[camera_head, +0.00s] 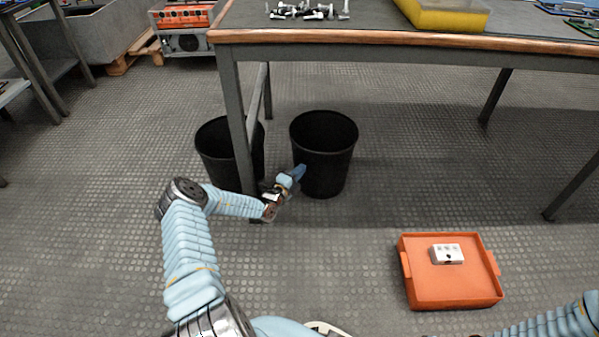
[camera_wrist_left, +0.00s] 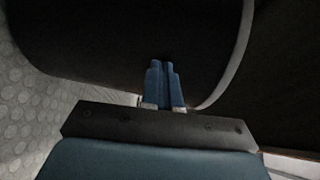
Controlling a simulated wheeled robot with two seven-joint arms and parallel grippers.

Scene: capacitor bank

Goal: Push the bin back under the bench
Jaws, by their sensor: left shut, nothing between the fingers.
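Two black round bins stand on the floor by the bench (camera_head: 380,44). The right bin (camera_head: 325,135) is upright under the bench's front edge, to the right of the front left leg. The left bin (camera_head: 212,140) stands partly behind that leg. My left gripper (camera_head: 298,172) is shut and empty, its blue fingertips at the lower left of the right bin's wall. In the left wrist view the shut fingers (camera_wrist_left: 164,85) point at a dark bin wall (camera_wrist_left: 110,45) that fills much of the picture. I cannot tell whether they touch it. My right gripper is not visible.
An orange tray (camera_head: 420,296) with a white box (camera_head: 447,254) lies on the floor at the lower right, near my right arm. The bench's front left leg (camera_head: 236,125) is close to my left forearm. Floor right of the bins is clear.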

